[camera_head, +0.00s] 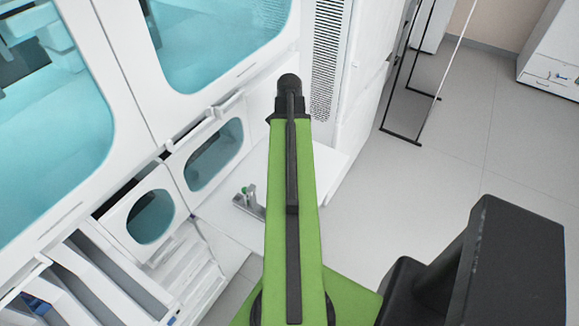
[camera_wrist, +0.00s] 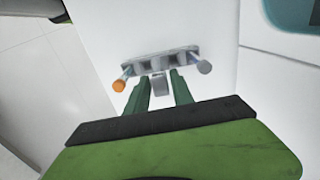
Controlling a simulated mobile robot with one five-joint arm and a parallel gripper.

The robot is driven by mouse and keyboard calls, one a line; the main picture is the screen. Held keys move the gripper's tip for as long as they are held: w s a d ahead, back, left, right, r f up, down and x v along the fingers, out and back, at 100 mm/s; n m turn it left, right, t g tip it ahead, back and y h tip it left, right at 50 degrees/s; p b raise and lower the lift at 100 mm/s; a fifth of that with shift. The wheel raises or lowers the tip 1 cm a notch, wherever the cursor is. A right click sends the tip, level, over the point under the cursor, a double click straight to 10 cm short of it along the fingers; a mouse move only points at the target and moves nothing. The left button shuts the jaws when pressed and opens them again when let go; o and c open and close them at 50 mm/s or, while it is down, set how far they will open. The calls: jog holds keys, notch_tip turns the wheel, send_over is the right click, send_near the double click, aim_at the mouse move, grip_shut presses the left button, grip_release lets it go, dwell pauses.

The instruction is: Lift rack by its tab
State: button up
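The grey rack (camera_wrist: 155,60) lies on a white surface in the wrist view, just beyond my fingertips. A tube with an orange cap (camera_wrist: 118,86) sticks out at its left end and one with a grey cap (camera_wrist: 205,67) at its right end. The rack's grey tab (camera_wrist: 160,84) points toward me. My gripper (camera_wrist: 160,76) is open, with its green fingers on either side of the tab and a gap showing on both sides. In the head view, the rack (camera_head: 250,206) is small, partly hidden by my green arm, with a green spot on it. My gripper is hidden there.
The rack's white shelf (camera_head: 220,218) stands against a white cabinet with teal windows (camera_head: 212,155). White sloped trays (camera_head: 110,280) are at lower left. Grey floor (camera_head: 400,190) is open to the right. A thin black-framed stand (camera_head: 402,137) is farther back.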

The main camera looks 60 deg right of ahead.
grip_shut()
